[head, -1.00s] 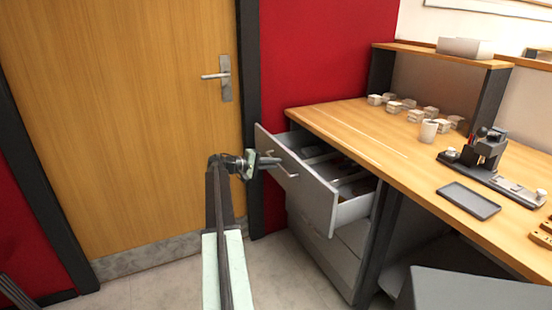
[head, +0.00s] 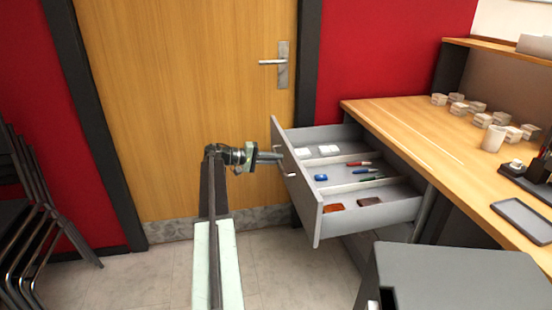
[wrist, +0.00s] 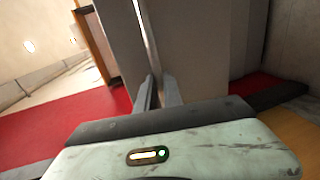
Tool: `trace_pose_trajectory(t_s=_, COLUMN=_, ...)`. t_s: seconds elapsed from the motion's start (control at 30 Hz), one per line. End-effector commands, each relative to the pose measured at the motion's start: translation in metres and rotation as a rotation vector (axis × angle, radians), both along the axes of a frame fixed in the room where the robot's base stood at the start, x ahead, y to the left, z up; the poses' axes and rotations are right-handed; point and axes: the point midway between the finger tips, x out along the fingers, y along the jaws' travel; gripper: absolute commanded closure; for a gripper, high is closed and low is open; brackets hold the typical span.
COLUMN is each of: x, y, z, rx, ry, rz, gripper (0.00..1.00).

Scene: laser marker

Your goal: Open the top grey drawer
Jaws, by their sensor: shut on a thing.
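The top grey drawer (head: 318,222) is pulled well out from under the wooden desk in the head view. Its inside shows two dividers, with white items, pens, a blue item and reddish-brown items lying in the compartments. A bar handle (head: 288,164) sits on its front. My gripper (head: 278,157) is shut on the handle, at the left of the drawer front. In the wrist view the two fingers of my gripper (wrist: 158,92) are close together against a grey panel; the grip on the handle itself is hard to make out there.
A dark grey box-like piece (head: 455,280) stands in front of the desk. Stacked chairs (head: 40,215) stand at the left. The floor between is clear.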

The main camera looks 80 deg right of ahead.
Motion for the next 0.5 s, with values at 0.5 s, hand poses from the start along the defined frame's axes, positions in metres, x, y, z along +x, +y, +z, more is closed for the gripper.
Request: trace_pose_trajectory(t_s=0.5, x=-0.018, y=-0.006, z=0.002, rx=-0.003, ry=0.005, rz=-0.016, gripper=0.68)
